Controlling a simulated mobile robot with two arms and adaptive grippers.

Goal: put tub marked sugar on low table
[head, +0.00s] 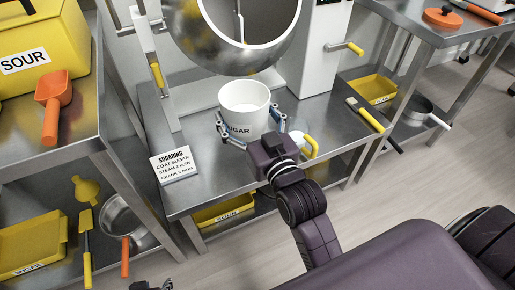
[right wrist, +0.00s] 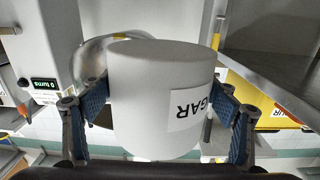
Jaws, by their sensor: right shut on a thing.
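The white tub marked sugar (head: 244,98) is upright in the head view, over the middle metal table (head: 222,168), which is lower than the tables beside it. My right gripper (head: 250,128) is shut on the tub, one finger on each side. The right wrist view also shows the tub (right wrist: 160,100) between the blue finger pads, with part of its label. I cannot tell whether its base touches the table. My left gripper (head: 150,285) shows only as a dark piece at the bottom edge; its fingers are not clear.
A sugaring card (head: 174,165) lies at the table's left. A round steel drum (head: 215,45) hangs behind the tub. A yellow-handled tool (head: 366,114) lies at the right. A left table holds a yellow sour bin (head: 40,50) and an orange scoop (head: 53,105).

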